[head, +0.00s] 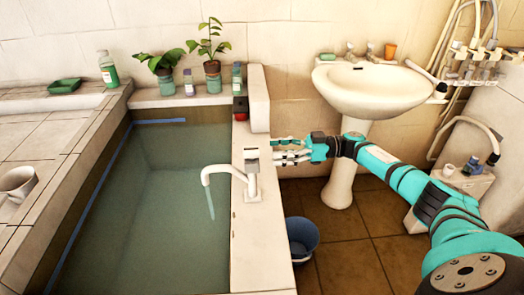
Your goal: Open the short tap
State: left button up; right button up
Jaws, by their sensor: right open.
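A white tap (249,180) stands on the tiled ledge at the right of the water-filled basin. Its curved spout reaches left over the water, and a thin pale green streak hangs below the spout's mouth. Its square grey-topped head faces my right gripper (276,150). That gripper comes in from the right with its fingers apart, close to the tap head; I cannot tell whether they touch. I cannot tell which tap is the short one. My left gripper is out of view.
The large basin (155,175) fills the left, with potted plants (212,80) and bottles along its back ledge. A red and black object (240,108) sits behind the tap. A blue bucket (302,238) stands on the floor. Pipes with hoses (480,60) run at the right.

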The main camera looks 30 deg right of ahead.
jog(key=v, duration=0.5)
jog(key=shift+d, duration=0.1)
dwell(0.4)
